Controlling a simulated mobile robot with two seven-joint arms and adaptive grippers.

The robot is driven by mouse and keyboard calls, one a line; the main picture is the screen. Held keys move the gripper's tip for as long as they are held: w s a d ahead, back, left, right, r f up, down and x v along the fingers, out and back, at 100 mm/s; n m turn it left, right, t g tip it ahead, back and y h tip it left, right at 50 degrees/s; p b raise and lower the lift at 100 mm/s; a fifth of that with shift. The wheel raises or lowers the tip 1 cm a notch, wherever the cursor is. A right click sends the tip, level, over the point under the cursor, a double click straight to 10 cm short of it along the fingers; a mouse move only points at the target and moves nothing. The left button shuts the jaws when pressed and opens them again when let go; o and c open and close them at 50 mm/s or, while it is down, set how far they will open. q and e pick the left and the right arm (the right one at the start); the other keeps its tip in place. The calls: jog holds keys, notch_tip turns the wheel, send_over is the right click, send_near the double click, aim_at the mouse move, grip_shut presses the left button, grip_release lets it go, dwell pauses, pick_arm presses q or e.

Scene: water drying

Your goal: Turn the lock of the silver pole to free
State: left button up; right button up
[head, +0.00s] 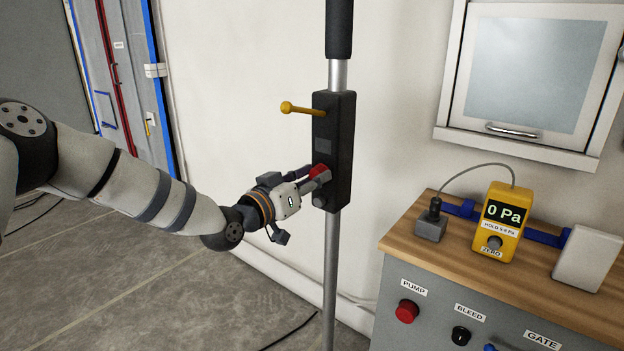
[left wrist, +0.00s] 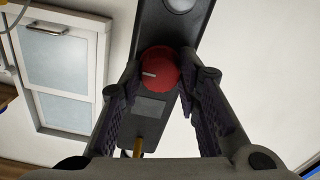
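The silver pole (head: 331,270) stands upright in the middle of the head view, with a long black lock housing (head: 333,150) on it. A red knob (left wrist: 160,68) with a white mark sits on the housing; the mark lies roughly crosswise in the left wrist view. The knob also shows partly in the head view (head: 319,170), the rest hidden by my fingers. My left gripper (head: 320,180) reaches it from the left, fingertips on either side of the knob and seemingly touching it. My right gripper is not in view.
A yellow handle (head: 302,109) sticks out left from the housing above the knob. At right stands a wood-topped bench (head: 440,255) with a yellow gauge (head: 502,222) reading 0 Pa. A white framed window (head: 530,70) is on the wall.

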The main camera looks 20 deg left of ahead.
pick_arm(q)
jog(key=shift+c, duration=1.2)
jog(key=shift+o, duration=0.2)
jog(key=shift+n, duration=0.3)
jog(key=shift+f+n+b, duration=0.15)
jog(key=shift+n+b, duration=2.9)
jog(key=shift+n, duration=5.55)
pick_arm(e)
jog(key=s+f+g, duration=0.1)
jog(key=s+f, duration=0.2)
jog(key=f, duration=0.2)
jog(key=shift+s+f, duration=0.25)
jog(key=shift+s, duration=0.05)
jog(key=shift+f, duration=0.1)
